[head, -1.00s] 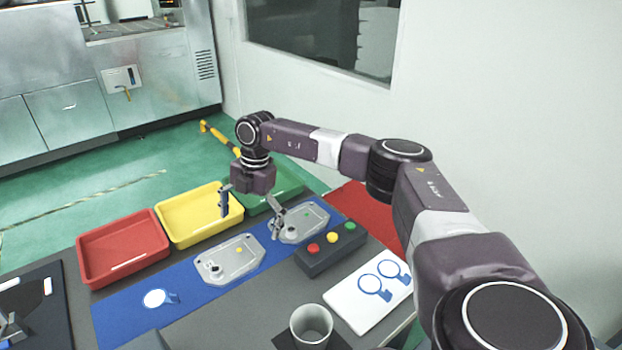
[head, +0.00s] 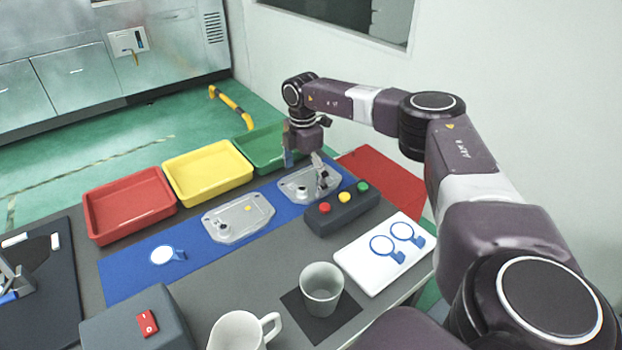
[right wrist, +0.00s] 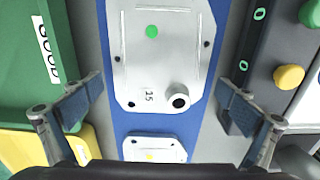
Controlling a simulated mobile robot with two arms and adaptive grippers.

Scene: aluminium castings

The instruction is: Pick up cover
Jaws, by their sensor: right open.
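Two flat grey cast covers lie on the blue mat (head: 130,280). One cover with a yellow dot (head: 238,220) lies mid-mat. The other, with a green dot (head: 297,186), lies further right; the right wrist view shows it large (right wrist: 160,60), with "15" and a round boss near its lower end. My right gripper (head: 304,160) is open and empty above the green-dot cover. In the right wrist view its two fingers (right wrist: 163,100) stand apart, left and right of this cover's lower end. The yellow-dot cover (right wrist: 155,149) shows below. My left gripper is not in view.
Red (head: 130,205), yellow (head: 208,172) and green (head: 262,148) trays stand behind the mat. A button box (head: 342,208) sits close to the green-dot cover's right. A white board (head: 385,255), grey cup (head: 321,288), white mug (head: 240,332) and switch box (head: 110,325) stand nearer.

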